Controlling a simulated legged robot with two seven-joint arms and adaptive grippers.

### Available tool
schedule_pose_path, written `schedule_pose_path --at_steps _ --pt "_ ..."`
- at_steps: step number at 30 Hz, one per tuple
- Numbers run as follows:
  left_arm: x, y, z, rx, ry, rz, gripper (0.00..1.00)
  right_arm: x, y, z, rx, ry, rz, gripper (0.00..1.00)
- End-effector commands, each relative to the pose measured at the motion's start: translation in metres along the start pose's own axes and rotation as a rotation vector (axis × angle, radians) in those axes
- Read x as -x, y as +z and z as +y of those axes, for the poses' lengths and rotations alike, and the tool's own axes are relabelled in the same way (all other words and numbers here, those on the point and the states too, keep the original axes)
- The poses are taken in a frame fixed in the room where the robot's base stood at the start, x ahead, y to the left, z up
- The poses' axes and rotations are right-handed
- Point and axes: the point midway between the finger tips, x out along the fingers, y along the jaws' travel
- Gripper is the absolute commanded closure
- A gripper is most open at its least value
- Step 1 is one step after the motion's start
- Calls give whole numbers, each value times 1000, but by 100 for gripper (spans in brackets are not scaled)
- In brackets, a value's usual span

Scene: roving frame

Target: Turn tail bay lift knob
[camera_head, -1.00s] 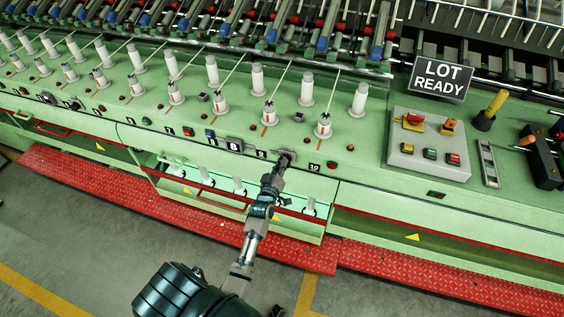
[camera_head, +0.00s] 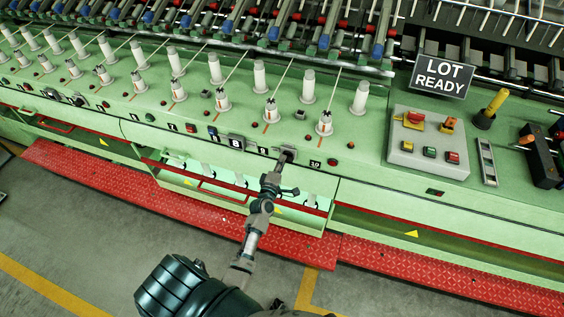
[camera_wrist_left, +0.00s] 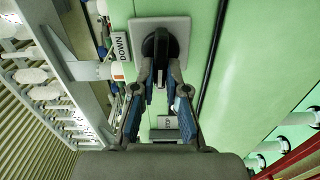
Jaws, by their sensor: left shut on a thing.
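The lift knob (camera_wrist_left: 155,45) is a black rotary knob on a grey square plate (camera_wrist_left: 175,25) on the green machine front. A "DOWN" label (camera_wrist_left: 122,47) is beside the plate in the left wrist view. My left gripper (camera_wrist_left: 159,75) is shut on the knob, with one finger on each side of it. In the head view my left gripper (camera_head: 284,160) reaches the knob plate (camera_head: 289,153), hiding most of the knob. The open bay (camera_head: 325,220) below holds several pale bobbins, partly hidden by my arm. My right gripper is out of view.
A grey control box (camera_head: 400,152) with buttons and a "LOT READY" sign (camera_head: 442,76) are to the right. White bobbins (camera_head: 259,76) stand in rows on the green ledge. A red tread plate (camera_head: 420,284) runs along the machine's foot, with clear floor in front.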

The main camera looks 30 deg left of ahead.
Motion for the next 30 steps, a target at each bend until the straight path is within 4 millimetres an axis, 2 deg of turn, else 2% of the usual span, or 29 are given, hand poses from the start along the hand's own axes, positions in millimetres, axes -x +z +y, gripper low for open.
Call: schedule_pose_path --at_steps 1,9,22,23,25,26,30 --pt "-2 -3 4 17 10 6 100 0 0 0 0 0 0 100" --pt "-2 -3 3 78 10 6 100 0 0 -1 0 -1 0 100" --pt "-2 -3 3 86 9 6 100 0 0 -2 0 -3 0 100" --pt "-2 -3 3 86 9 6 82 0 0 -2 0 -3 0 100" --pt "-2 -3 2 86 8 5 65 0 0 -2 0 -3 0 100" --pt "-1 -3 2 86 7 4 62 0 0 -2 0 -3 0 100" --pt "-1 -2 1 85 4 3 62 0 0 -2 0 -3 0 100"
